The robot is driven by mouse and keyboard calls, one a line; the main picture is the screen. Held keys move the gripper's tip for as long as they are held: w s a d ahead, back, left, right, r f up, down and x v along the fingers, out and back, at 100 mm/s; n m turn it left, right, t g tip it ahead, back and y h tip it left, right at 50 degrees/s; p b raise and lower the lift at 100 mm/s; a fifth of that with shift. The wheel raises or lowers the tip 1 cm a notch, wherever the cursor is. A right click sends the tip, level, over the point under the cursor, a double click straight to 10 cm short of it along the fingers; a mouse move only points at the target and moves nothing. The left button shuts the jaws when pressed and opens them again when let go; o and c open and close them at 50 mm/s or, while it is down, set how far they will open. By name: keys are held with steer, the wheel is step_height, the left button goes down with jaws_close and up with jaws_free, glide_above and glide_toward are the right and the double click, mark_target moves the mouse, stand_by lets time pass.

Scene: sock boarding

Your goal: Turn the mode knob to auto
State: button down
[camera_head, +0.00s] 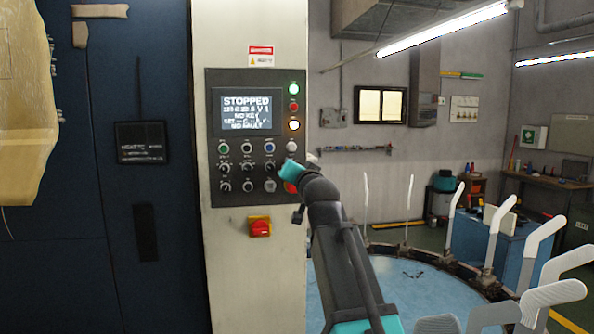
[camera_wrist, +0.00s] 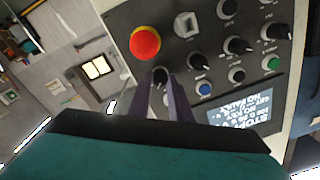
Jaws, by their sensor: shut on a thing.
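The control panel (camera_head: 207,160) stands on a pale cabinet column, with several black knobs in rows below its screen. In the wrist view, my gripper (camera_wrist: 160,86) is shut on a black knob (camera_wrist: 160,74) at the end of the middle knob row, beside the red emergency stop (camera_wrist: 145,42). The knob's pointer direction and label are not readable. In the head view, my teal wrist covers this knob and part of the red stop. The screen (camera_head: 247,112) reads STOPPED, with smaller lines including NO KEY and NO FAULT.
A square key switch (camera_wrist: 187,25) and another knob (camera_wrist: 198,60) sit close to my fingers. A red and yellow switch (camera_head: 260,227) is below the panel. A round blue table (camera_head: 425,292) with upright white boards (camera_head: 497,235) stands to the right.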

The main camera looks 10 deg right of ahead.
steer(key=c, duration=1.6)
jaws_free()
steer(key=shift+s, duration=0.1)
steer(key=s+b, duration=0.1)
steer(key=s, duration=0.3)
steer(key=s+b, duration=0.1)
steer(key=s, duration=0.8)
steer(key=shift+s+d+f+b, duration=0.2)
steer(key=shift+s+f+b, duration=0.05)
steer(key=shift+s+b, duration=0.15)
